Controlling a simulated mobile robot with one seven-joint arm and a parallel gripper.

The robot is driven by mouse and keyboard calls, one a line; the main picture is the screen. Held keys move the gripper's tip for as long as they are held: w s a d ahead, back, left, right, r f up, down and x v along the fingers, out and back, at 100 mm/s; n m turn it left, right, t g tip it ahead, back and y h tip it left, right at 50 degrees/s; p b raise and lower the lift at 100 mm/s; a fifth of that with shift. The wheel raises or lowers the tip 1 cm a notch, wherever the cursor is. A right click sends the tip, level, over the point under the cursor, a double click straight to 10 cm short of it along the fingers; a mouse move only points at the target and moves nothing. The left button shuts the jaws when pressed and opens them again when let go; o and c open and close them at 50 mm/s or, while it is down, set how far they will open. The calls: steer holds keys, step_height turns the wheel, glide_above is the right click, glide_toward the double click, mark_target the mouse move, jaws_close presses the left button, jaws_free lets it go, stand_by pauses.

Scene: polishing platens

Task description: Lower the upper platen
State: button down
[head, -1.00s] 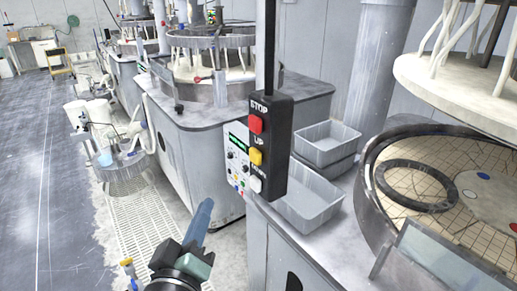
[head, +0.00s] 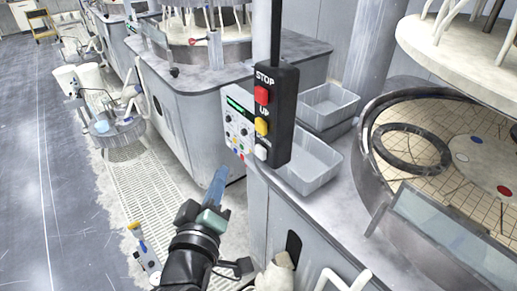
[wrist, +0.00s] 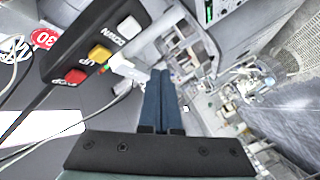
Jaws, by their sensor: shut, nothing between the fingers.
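The black hanging pendant (head: 283,115) has a red STOP button (head: 261,95), a yellow UP button (head: 262,126) and a white lowest button (head: 262,150). In the wrist view the pendant (wrist: 62,62) lies upper left, and its white button (wrist: 129,27) reads DOWN. The cream upper platen (head: 465,50) is raised at upper right, well above the tiled lower platen (head: 465,190). My gripper (head: 219,178) is left of and below the pendant, apart from it in the picture. Its blue fingers (wrist: 160,84) are shut together and empty.
A control panel (head: 238,128) with a green display stands behind the pendant. Grey bins (head: 311,168) sit on the machine's worktop. A clear guard panel (head: 435,225) stands before the lower platen. Open floor (head: 30,190) lies at left.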

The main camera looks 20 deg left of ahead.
mark_target(261, 152)
steer(key=shift+w+d+p, duration=0.45)
steer(key=shift+w+d, duration=0.45)
steer(key=shift+w, duration=0.25)
steer(key=shift+w+d+p, duration=0.4)
steer(key=shift+w+d, duration=0.45)
steer(key=shift+w, duration=0.25)
steer(key=shift+w+d, duration=0.1)
stand_by(0.3)
steer(key=shift+w+d, duration=0.15)
steer(key=shift+w, duration=0.1)
